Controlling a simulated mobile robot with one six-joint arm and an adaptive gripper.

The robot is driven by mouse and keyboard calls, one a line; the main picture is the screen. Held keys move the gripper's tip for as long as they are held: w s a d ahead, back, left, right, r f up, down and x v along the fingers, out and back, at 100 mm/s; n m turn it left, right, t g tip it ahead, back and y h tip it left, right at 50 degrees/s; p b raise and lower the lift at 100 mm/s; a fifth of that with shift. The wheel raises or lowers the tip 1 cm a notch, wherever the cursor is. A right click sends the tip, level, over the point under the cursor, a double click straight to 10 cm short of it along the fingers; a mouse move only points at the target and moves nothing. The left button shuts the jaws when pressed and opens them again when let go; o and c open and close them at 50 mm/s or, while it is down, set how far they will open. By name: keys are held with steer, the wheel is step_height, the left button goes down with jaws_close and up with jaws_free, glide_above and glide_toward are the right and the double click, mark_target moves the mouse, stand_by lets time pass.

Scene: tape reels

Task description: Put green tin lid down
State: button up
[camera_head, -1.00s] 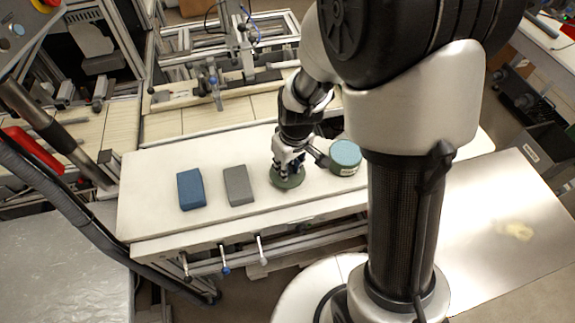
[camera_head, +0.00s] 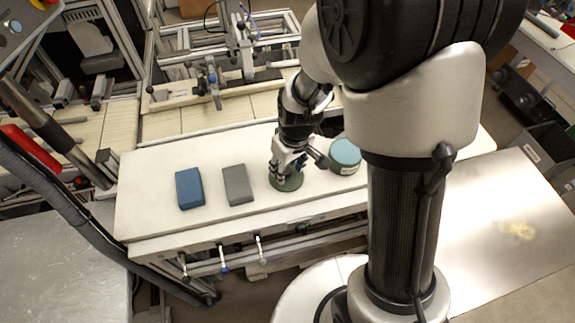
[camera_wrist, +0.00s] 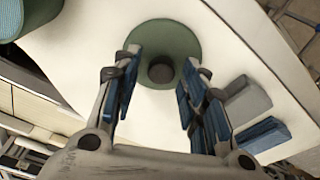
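The green tin lid (camera_head: 288,184) is a round disc lying flat on the white bench top, below my gripper (camera_head: 284,172). In the wrist view the lid (camera_wrist: 183,43) shows a dark round knob (camera_wrist: 161,70) at its middle. My gripper's blue-padded fingers (camera_wrist: 160,88) stand apart, one on each side of the knob, with gaps between knob and pads. The gripper is open and holds nothing. The green tin (camera_head: 345,157), with a light blue top, stands just right of the lid; its edge shows at the wrist view's upper left (camera_wrist: 38,14).
A grey block (camera_head: 238,185) and a blue block (camera_head: 190,189) lie left of the lid on the white bench (camera_head: 150,215). Bare bench surface lies between the blocks and the lid. A rail fixture (camera_head: 215,90) stands behind the bench.

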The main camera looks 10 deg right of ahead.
mark_target(292, 181)
steer(key=shift+r, duration=0.1)
step_height(292, 181, up, 13)
steer(key=s+p, duration=0.2)
steer(key=p, duration=0.2)
steer(key=s+d+r+m+t, duration=0.1)
steer(key=s+d+r+m, duration=0.1)
steer(key=s+r, duration=0.4)
steer(key=s+d+r+m+t, duration=0.2)
steer(key=s+r+m, duration=0.1)
steer(key=s+r, duration=0.4)
steer(key=s, duration=0.3)
steer(key=shift+s+r+h, duration=0.2)
steer(key=shift+h, duration=0.2)
step_height(292, 181, down, 5)
steer(key=b, duration=0.4)
steer(key=shift+r, duration=0.15)
